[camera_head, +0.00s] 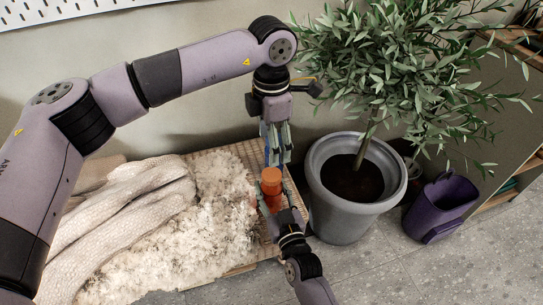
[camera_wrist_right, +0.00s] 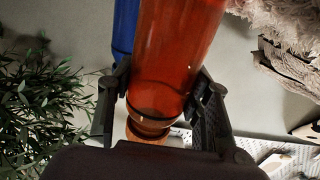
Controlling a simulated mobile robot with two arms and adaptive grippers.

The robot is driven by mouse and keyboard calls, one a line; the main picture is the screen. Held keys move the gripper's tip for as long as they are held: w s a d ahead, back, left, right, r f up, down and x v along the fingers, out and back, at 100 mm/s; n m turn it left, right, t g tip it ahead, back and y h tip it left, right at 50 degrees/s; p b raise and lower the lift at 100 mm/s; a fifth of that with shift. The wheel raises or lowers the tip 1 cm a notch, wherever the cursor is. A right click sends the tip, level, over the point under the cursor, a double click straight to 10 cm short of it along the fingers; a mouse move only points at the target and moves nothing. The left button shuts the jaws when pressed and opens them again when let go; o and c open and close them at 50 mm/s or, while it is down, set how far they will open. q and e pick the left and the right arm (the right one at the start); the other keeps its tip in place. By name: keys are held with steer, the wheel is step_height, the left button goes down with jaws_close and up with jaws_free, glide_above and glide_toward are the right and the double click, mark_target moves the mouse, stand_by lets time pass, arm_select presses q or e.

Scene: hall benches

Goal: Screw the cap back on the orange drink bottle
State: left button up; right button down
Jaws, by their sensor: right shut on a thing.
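The orange drink bottle (camera_head: 272,188) stands near the right end of the woven bench. My right gripper (camera_head: 272,205) comes in from the front and is shut on its body. In the right wrist view, the bottle (camera_wrist_right: 178,50) passes between the two fingers (camera_wrist_right: 163,100). An orange cap (camera_head: 271,174) sits at the bottle's top; it also shows in the wrist view (camera_wrist_right: 148,131). I cannot tell how tightly it is seated. My left gripper (camera_head: 276,160) points down just above and behind the cap. Whether its fingers are open or shut is unclear.
Something blue (camera_wrist_right: 125,28) stands close beside the bottle in the wrist view. A fleece (camera_head: 205,215) and knitted blanket (camera_head: 120,215) cover the woven bench (camera_head: 232,153) to the left. A grey pot (camera_head: 340,215) with a bushy plant and a purple bin (camera_head: 440,205) stand right.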

steer(key=c, duration=0.7)
jaws_free()
steer(key=shift+c, duration=0.2)
arm_select(q)
steer(key=shift+r, duration=0.9)
arm_select(e)
steer(key=shift+s, duration=0.1)
steer(key=v, duration=1.1)
steer(key=shift+s, duration=0.35)
steer(key=shift+d, duration=0.15)
